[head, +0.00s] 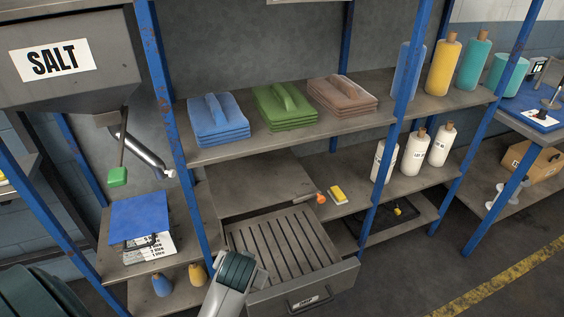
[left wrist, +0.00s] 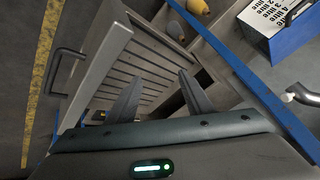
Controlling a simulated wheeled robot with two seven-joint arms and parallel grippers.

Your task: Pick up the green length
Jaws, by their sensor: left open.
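The green length (head: 283,112) is a folded green stack with a raised grip-like fold on top. It lies on the upper shelf (head: 240,148), between a blue folded stack (head: 217,122) and a brown one (head: 342,97). My left gripper (head: 238,268) is low in front of the rack, over the open slatted drawer and well below the green length. In the left wrist view its two fingers (left wrist: 158,92) are apart with nothing between them. The fingertips are hard to make out in the head view. My right gripper is not in view.
The slatted drawer (head: 332,277) is pulled out below the shelf. Blue rack posts (head: 170,110) stand at the left and right of the shelf. A salt hopper (head: 75,85) is at the left. Bottles (head: 443,65) stand on the right. White bottles (head: 414,150) stand lower.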

